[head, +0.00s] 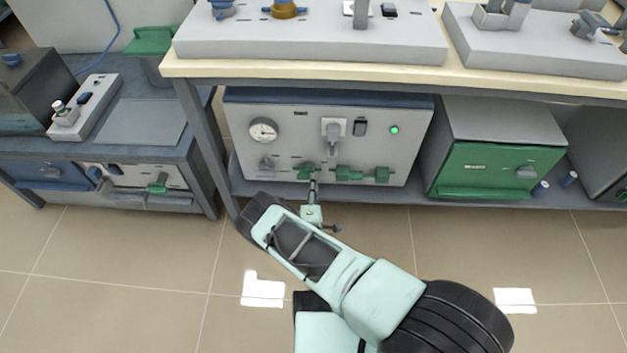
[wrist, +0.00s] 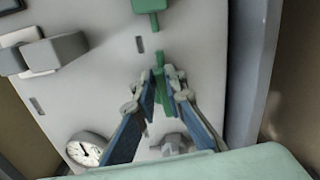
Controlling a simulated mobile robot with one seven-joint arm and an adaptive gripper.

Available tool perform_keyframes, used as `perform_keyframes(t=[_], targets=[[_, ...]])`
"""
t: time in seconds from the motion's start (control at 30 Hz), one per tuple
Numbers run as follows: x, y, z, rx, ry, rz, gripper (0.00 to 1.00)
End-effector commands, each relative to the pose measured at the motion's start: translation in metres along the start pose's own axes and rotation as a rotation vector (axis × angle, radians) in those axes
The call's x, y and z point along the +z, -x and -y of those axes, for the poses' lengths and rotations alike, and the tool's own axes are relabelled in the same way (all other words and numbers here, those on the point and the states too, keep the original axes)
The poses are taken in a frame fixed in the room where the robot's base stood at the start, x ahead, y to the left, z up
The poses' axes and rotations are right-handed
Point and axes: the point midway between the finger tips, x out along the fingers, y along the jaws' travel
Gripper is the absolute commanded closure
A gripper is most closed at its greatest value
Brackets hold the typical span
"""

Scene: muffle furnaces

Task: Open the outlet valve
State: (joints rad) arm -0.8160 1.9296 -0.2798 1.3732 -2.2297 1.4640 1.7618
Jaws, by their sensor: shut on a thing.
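A light grey furnace panel (head: 290,145) under the table carries a row of green valve handles. My gripper (head: 312,190) reaches up to the leftmost green valve handle (head: 304,170), low on the panel. In the wrist view my gripper (wrist: 166,88) is shut on this green valve handle (wrist: 160,75), with a finger on each side of it. Another green valve (head: 349,174) sits just to its right in the head view, and a further one (head: 382,174) beyond it. No readable label shows which valve is the outlet.
The panel also has a round gauge (head: 264,130), a grey lever (head: 332,132), a dark switch (head: 360,127), a lit green lamp (head: 394,130) and a grey knob (head: 266,164). A table leg (head: 200,125) stands left. A green-fronted furnace (head: 495,168) stands right.

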Motion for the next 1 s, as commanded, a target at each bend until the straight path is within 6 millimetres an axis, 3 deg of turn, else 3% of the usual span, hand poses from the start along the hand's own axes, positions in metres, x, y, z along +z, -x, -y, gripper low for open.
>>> perform_keyframes(t=[0.3, 0.8, 0.83, 1.0], targets=[[-0.0006, -0.0005, 0.0023, 0.001, -0.105, -0.001, 1.0], [-0.0009, -0.0005, 0.0029, 0.0, -0.122, -0.001, 1.0], [-0.0009, -0.0005, 0.0029, 0.0, -0.122, -0.001, 0.87], [-0.0007, -0.0004, 0.0029, 0.0, -0.121, -0.001, 0.72]])
